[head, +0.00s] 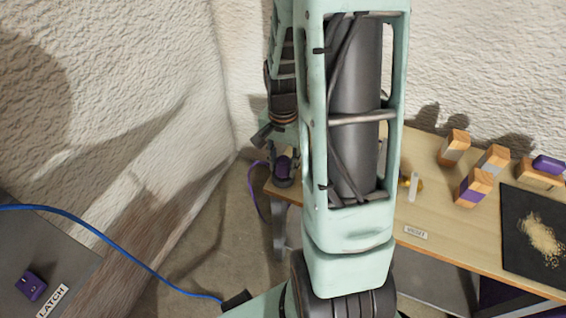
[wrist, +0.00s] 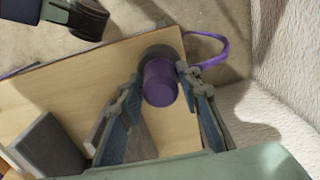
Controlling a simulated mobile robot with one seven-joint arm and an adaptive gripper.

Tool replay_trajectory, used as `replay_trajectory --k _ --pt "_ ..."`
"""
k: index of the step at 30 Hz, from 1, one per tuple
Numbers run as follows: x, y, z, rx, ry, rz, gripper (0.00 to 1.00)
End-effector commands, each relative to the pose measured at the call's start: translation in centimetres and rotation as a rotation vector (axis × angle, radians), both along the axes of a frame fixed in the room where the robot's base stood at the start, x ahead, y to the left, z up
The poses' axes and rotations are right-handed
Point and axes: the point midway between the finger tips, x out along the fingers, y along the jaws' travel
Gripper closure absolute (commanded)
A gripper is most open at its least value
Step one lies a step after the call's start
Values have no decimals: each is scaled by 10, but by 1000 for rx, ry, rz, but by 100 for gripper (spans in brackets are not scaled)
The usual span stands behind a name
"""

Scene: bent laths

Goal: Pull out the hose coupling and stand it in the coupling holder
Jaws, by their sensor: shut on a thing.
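The hose coupling (wrist: 160,84) is a purple cylinder in the wrist view, with a dark round part (wrist: 157,52) just behind it. My gripper (wrist: 162,76) is shut on it, one finger on each side. A purple hose (wrist: 212,48) loops out beside it, past the bench edge. In the head view the purple coupling (head: 283,166) shows small at the left end of the bench, and the hose (head: 252,186) hangs there. I cannot tell whether the coupling still sits in a socket. I cannot pick out the coupling holder for certain; my arm hides part of the bench.
The wooden bench (head: 440,205) carries several wooden blocks (head: 474,187) and a black mat (head: 535,240) with crumbs on the right. A grey block (wrist: 47,145) stands on it in the wrist view. A blue cable (head: 125,255) crosses the lower left. The rough wall is close.

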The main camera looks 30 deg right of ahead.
Motion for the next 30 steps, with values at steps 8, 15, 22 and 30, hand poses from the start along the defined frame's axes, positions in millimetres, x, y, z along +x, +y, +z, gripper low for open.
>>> replay_trajectory --k 8,15,22,30 --pt "0 0 -1 0 0 0 100" --pt "0 0 -3 0 0 0 100" --pt "0 0 -6 0 0 0 100" --pt "0 0 -6 0 0 0 64"
